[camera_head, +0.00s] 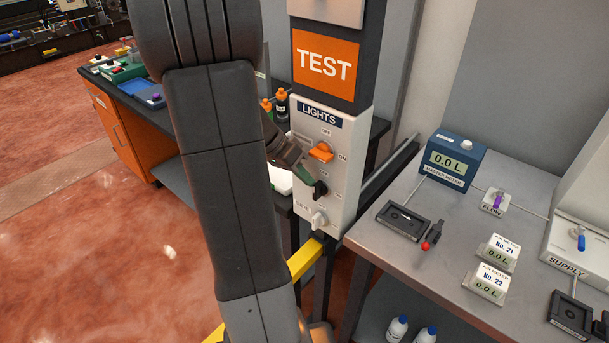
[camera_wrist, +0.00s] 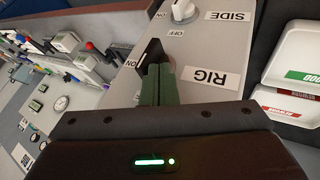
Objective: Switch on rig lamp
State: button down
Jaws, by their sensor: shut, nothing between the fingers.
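The white lights panel (camera_head: 340,185) carries an orange knob (camera_head: 321,152) at the top, a black knob (camera_head: 320,188) in the middle and a white knob (camera_head: 319,218) at the bottom. In the wrist view the panel appears upside down, with the RIG label (camera_wrist: 208,77) beside the black knob (camera_wrist: 154,50) and an ON label close by. My gripper (camera_head: 309,184) is shut and empty. Its green fingertips (camera_wrist: 158,70) are right at the black knob and cover part of it; contact and the knob's exact setting cannot be told.
An orange TEST sign (camera_head: 325,66) is above the panel. A grey bench (camera_head: 455,255) with the master meter (camera_head: 454,160) stands to the right. A yellow rail (camera_head: 304,259) runs below the panel. The white knob of the SIDE switch (camera_wrist: 183,10) is near the black one.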

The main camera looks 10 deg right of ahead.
jog(key=shift+d+b, duration=0.1)
jog(key=shift+b, duration=0.45)
jog(key=shift+s+r, duration=0.2)
jog(key=shift+r, duration=0.8)
jog(key=shift+w, duration=0.1)
